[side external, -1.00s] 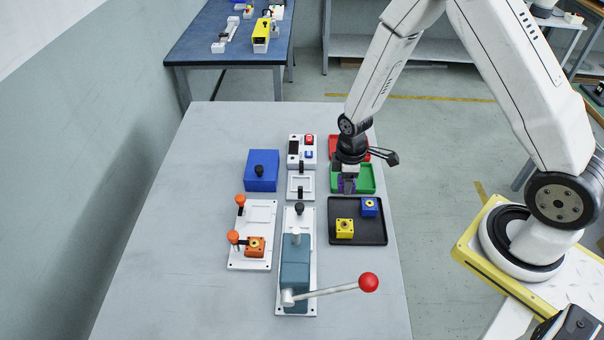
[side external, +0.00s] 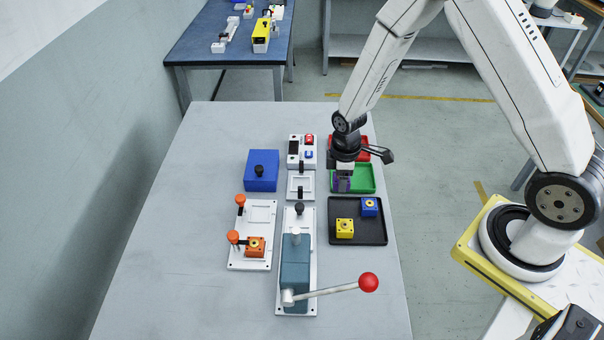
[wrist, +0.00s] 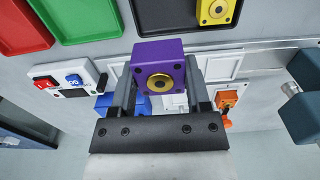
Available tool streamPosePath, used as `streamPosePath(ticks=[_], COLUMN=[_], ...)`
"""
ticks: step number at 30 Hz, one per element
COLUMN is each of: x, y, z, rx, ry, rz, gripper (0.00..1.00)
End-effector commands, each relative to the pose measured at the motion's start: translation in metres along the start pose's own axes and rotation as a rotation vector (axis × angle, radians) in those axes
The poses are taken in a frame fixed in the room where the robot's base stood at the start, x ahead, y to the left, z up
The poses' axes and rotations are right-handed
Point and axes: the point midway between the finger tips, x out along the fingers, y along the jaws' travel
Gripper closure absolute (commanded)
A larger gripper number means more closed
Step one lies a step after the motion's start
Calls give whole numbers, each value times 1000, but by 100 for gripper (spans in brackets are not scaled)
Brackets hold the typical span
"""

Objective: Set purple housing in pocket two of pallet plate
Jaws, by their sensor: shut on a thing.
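The purple housing (side external: 342,185) is held in my gripper (side external: 343,178) above the left part of the green tray. In the wrist view the purple housing (wrist: 150,52) sits between the two fingers, its brass-coloured ring facing the camera. My gripper is shut on it. The white plate with two orange-knobbed clamps, which looks like the pallet plate (side external: 236,261), lies on the table left of and nearer than my gripper. An orange housing (side external: 256,247) sits at its near end. The outlined area at its far end (side external: 262,213) looks empty. I cannot tell which pocket is two.
The green tray (side external: 368,180) and red tray lie by my gripper. A black tray (side external: 372,238) holds a yellow and a blue housing. Between it and the plate stands a teal press (side external: 295,262) with a red-balled lever. A blue block (side external: 262,171) and a white switch box stand farther back.

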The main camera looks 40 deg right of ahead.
Motion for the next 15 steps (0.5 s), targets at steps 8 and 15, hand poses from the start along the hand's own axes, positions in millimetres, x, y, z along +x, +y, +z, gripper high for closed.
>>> streamPosePath(ticks=[8,15], x=[6,11], y=[5,2], z=[-51,-111], rx=[-6,-6], ry=[1,2], rz=[1,1], gripper=[100,100])
